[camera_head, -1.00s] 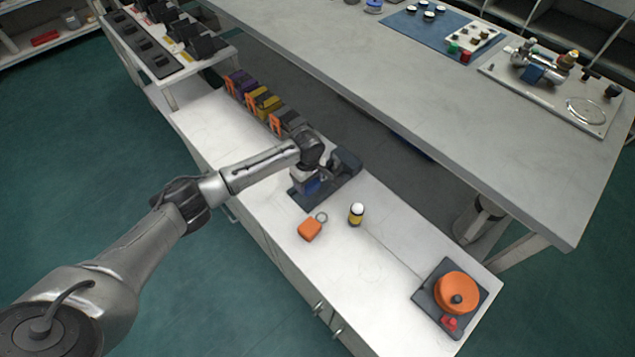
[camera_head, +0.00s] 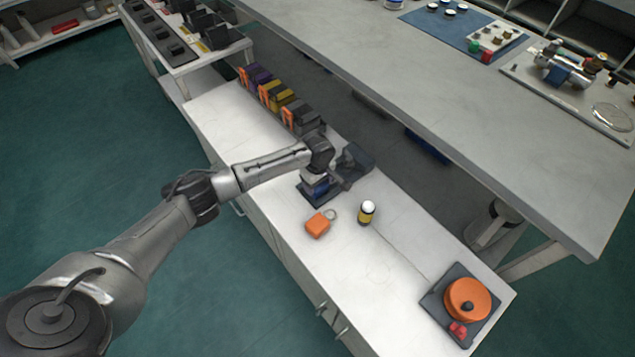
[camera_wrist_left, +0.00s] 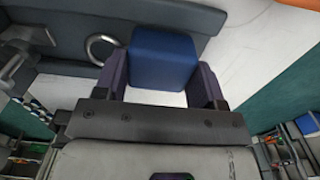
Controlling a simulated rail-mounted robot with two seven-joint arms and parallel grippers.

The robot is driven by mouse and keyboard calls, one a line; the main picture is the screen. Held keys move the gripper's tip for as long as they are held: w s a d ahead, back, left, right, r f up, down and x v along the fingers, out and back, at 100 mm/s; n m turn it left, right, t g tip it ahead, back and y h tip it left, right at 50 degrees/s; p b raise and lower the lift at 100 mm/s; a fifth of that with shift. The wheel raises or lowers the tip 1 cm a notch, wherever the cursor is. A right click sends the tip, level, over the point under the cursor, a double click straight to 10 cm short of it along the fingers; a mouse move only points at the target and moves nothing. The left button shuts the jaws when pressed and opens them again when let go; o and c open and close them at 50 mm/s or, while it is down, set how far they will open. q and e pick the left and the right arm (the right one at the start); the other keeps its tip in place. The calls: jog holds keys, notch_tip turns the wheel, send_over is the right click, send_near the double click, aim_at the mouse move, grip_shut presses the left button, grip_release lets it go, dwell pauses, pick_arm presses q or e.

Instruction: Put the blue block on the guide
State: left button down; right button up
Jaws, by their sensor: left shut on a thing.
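The blue block (camera_wrist_left: 163,60) sits between the two fingers of my left gripper (camera_wrist_left: 160,80) in the left wrist view, and the gripper is shut on it. In the head view my left gripper (camera_head: 319,186) points down over a dark grey fixture (camera_head: 345,181), which looks like the guide. Only a small blue part of the block shows there. The fixture has a raised dark part at its right end. In the wrist view, dark grey surfaces and a metal ring (camera_wrist_left: 103,48) lie beside the block. I cannot tell whether the block touches the fixture. My right gripper is not in view.
An orange padlock-like tag (camera_head: 318,224) and a small bottle with a white cap (camera_head: 367,212) stand close in front of the fixture. An orange reel (camera_head: 467,299) sits at the bench's right end. Purple, yellow and dark blocks (camera_head: 279,97) line the bench behind.

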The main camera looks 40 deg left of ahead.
pick_arm(q)
jog(key=shift+c, duration=1)
grip_release()
jog(key=shift+f, duration=0.1)
notch_tip(320, 180, up, 12)
jog(key=p, duration=0.6)
